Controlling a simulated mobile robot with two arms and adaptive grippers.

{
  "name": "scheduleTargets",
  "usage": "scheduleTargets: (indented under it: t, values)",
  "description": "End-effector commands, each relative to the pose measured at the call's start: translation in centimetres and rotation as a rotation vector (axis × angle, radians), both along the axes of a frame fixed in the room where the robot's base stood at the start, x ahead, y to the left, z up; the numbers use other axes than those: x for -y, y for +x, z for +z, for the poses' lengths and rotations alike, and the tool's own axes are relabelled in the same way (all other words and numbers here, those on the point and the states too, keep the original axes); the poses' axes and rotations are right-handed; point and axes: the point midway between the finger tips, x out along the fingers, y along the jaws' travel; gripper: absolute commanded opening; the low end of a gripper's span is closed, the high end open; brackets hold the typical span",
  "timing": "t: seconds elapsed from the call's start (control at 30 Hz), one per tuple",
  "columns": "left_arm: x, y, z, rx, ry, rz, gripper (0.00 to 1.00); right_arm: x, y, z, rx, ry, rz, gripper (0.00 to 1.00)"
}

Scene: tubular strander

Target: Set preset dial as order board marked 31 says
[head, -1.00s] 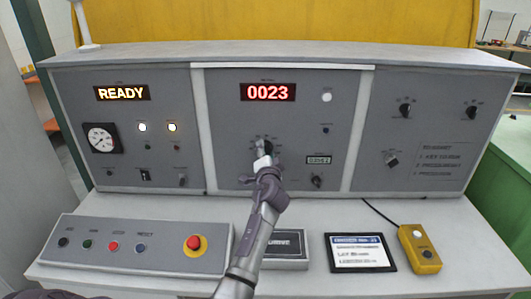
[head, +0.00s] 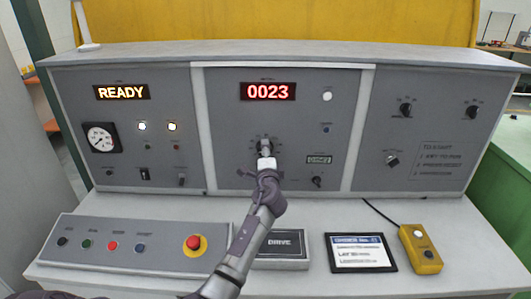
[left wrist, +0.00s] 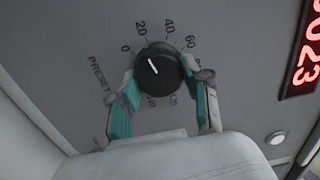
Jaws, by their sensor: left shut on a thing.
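The preset dial (left wrist: 158,72) is a round black knob with a white pointer line, on a scale marked 0, 20, 40, 60 and on. The pointer lies between 0 and 20. My left gripper (left wrist: 160,103) is shut on the dial, its green-padded fingers on either side of it. In the head view my left gripper (head: 265,158) covers part of the dial's lower side. A red display (head: 268,92) above reads 0023. The order board (head: 360,253) lies on the desk at the right; its small writing is blurred. My right gripper is not in view.
A READY display (head: 122,93) and a gauge (head: 100,137) are on the left panel. A button box with a red stop button (head: 194,243) stands at front left. A yellow pendant (head: 420,248) lies right of the order board. More knobs are on the right panel.

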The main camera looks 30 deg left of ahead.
Motion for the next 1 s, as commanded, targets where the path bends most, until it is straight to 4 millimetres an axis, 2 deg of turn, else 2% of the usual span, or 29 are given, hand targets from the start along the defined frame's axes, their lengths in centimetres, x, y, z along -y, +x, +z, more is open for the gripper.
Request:
scheduleTargets:
  t: [0.3,0.7,0.73,0.87,1.0]
  values:
    - [0.04,-0.02,-0.23,-0.047,0.070,-0.001,0.13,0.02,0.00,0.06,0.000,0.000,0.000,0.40]
    - [0.05,-0.02,-0.27,-0.051,0.075,0.000,0.13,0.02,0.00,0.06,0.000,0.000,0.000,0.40]
    - [0.05,-0.02,-0.28,-0.051,0.075,0.000,0.51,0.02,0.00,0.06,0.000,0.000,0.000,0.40]
    - [0.04,-0.02,-0.23,-0.049,0.074,0.000,0.73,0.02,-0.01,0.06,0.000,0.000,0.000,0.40]
    - [0.02,-0.01,-0.16,-0.048,0.075,0.000,0.74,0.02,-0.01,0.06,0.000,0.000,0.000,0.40]
